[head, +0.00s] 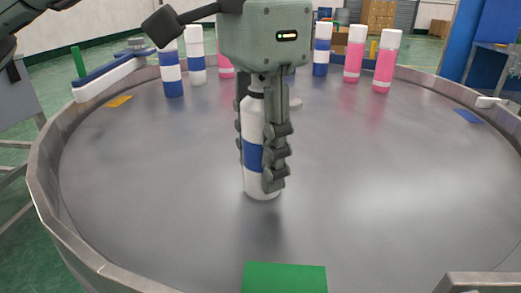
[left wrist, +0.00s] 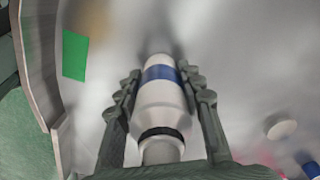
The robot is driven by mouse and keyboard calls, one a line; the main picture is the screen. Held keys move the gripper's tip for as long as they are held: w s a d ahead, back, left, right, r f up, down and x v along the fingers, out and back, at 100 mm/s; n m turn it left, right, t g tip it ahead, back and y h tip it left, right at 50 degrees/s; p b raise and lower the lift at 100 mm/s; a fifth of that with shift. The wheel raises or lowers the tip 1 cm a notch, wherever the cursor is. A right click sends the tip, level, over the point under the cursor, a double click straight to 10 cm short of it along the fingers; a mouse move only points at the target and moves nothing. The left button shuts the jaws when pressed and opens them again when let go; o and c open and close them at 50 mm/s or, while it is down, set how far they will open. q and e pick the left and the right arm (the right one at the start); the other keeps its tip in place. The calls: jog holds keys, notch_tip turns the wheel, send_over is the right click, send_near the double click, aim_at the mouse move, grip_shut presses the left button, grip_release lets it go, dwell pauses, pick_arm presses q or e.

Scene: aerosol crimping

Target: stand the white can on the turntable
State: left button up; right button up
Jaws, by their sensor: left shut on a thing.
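The white can (head: 254,185) with a blue band stands upright in my left gripper (head: 262,165), over the middle of the grey turntable (head: 370,190). The gripper points down, with its fingers on both sides of the can and shut on it. The can's base is at or just above the turntable surface; I cannot tell whether it touches. In the left wrist view the can (left wrist: 162,95) lies between the two fingers, its dark-ringed neck closest to the camera. My right gripper is not in view.
Blue-and-white cans (head: 172,75) and pink cans (head: 386,65) stand along the far rim. A small pale disc (head: 295,103) lies behind the gripper. Green (head: 285,278), orange (head: 120,101) and blue (head: 467,116) patches mark the turntable. A raised metal rim (head: 45,185) surrounds it. The surface around the can is clear.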

aim_at(262, 86)
pick_arm(q)
jog(key=shift+f, duration=0.15)
jog(key=o, duration=1.1)
jog(key=shift+c, duration=0.2)
jog(key=shift+o, duration=0.4)
notch_tip(262, 86, up, 7)
notch_tip(262, 86, up, 4)
jog(key=shift+r+p, duration=0.25)
jog(key=shift+p, duration=0.5)
jog(key=shift+r, duration=0.5)
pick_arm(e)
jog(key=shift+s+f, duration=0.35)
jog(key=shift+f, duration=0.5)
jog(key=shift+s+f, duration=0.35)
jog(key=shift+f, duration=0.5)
